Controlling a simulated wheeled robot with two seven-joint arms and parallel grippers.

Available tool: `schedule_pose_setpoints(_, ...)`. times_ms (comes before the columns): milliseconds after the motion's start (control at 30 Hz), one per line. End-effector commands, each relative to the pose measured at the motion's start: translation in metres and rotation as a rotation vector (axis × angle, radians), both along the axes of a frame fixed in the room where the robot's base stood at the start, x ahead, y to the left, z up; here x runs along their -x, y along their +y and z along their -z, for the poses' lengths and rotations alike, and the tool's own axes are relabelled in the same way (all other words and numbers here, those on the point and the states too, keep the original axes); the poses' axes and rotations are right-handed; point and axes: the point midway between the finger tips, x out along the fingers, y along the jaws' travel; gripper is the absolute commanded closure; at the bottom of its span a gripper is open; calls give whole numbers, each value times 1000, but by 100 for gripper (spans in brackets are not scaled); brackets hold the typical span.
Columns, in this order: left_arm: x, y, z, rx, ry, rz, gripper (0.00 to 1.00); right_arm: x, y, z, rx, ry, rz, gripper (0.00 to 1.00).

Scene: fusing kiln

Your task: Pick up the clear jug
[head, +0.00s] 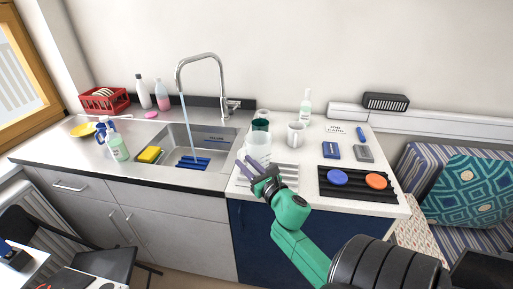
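A clear, whitish jug (258,144) stands on the counter just right of the sink, in the middle of the head view. My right gripper (247,166) is at the jug's lower front side, with its fingers pointing up and left. The fingers overlap the jug's base in the picture. I cannot tell whether they touch it or how far apart they are. My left gripper is not in view.
A dark green cup (260,125) stands behind the jug and a white mug (296,134) to its right. The sink (200,140), with running water, is to the left. A black tray (345,194) holds blue and orange discs at the right.

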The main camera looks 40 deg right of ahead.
Motion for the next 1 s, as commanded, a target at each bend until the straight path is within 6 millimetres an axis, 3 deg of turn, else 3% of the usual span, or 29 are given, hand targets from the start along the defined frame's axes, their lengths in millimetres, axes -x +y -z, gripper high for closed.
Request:
schedule_pose_setpoints(67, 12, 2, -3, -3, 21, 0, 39, -9, -1, -2, -3, -2, 0, 70)
schedule_pose_setpoints(167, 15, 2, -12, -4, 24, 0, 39, -25, -3, -5, -4, -3, 0, 70)
schedule_pose_setpoints(300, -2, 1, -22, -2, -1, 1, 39, -51, -7, -3, -6, -2, 1, 70)
schedule_pose_setpoints(400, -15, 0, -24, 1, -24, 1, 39, -59, -8, -1, -4, 0, 0, 70)
schedule_pose_setpoints(567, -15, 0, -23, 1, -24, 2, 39, -59, -8, 1, -4, 1, 0, 70)
schedule_pose_setpoints(667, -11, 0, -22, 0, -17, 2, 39, -59, -8, 1, -4, 1, 0, 100)
schedule_pose_setpoints(1000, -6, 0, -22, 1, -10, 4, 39, -59, -8, 1, -4, 1, 0, 100)
